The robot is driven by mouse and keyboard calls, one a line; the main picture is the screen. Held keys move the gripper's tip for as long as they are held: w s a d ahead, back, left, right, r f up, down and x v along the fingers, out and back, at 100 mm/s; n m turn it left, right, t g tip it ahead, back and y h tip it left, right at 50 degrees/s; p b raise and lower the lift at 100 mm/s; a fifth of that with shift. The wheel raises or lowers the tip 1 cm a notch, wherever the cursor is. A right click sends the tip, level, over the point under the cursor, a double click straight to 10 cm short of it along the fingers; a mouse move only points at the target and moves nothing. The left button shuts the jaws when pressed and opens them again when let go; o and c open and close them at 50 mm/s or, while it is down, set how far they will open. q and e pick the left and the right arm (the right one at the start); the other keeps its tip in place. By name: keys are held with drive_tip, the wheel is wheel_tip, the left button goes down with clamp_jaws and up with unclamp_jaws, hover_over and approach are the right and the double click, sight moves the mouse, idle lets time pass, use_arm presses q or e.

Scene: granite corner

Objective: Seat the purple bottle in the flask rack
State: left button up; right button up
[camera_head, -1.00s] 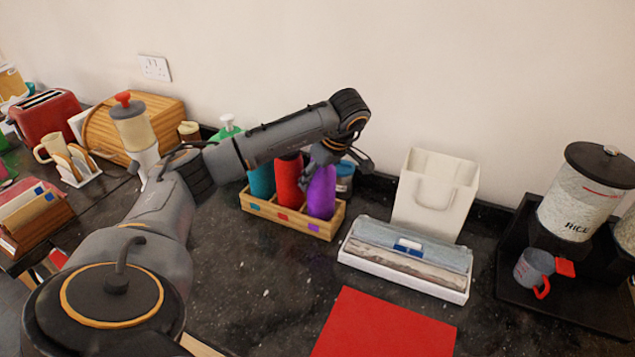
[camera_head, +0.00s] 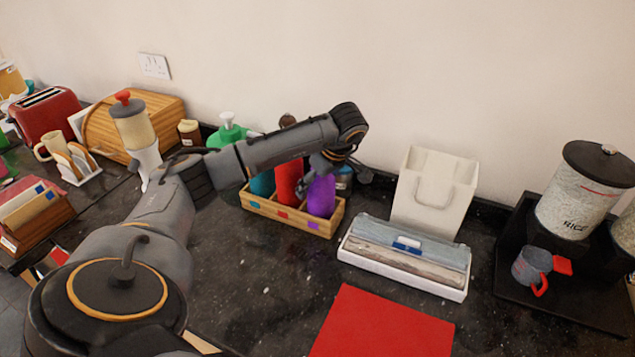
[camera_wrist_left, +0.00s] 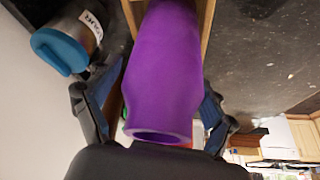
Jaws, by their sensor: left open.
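The purple bottle (camera_head: 321,195) stands upright in the right-hand compartment of the wooden flask rack (camera_head: 285,216), by the purple label. A red bottle (camera_head: 289,183) and a teal bottle (camera_head: 262,182) stand in the other compartments. My left gripper (camera_head: 330,162) is open at the top of the purple bottle, pointing down. In the left wrist view the purple bottle (camera_wrist_left: 163,75) lies between the spread fingers of the left gripper (camera_wrist_left: 155,105), with gaps beside it. Rack wood (camera_wrist_left: 207,25) shows beside the bottle. Its base is hidden. My right gripper is not in view.
A blue-lidded jar (camera_wrist_left: 65,45) stands close behind the rack. A white box with rolls (camera_head: 405,275) and a white bag-shaped holder (camera_head: 435,195) stand to the right. A red mat (camera_head: 383,325) lies in front. The dark counter before the rack is clear.

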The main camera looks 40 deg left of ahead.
use_arm(q)
drive_tip(key=shift+r, duration=0.2)
drive_tip(key=shift+w+d+r, duration=0.1)
drive_tip(key=shift+r, duration=0.1)
drive_tip(key=shift+v, duration=5.7)
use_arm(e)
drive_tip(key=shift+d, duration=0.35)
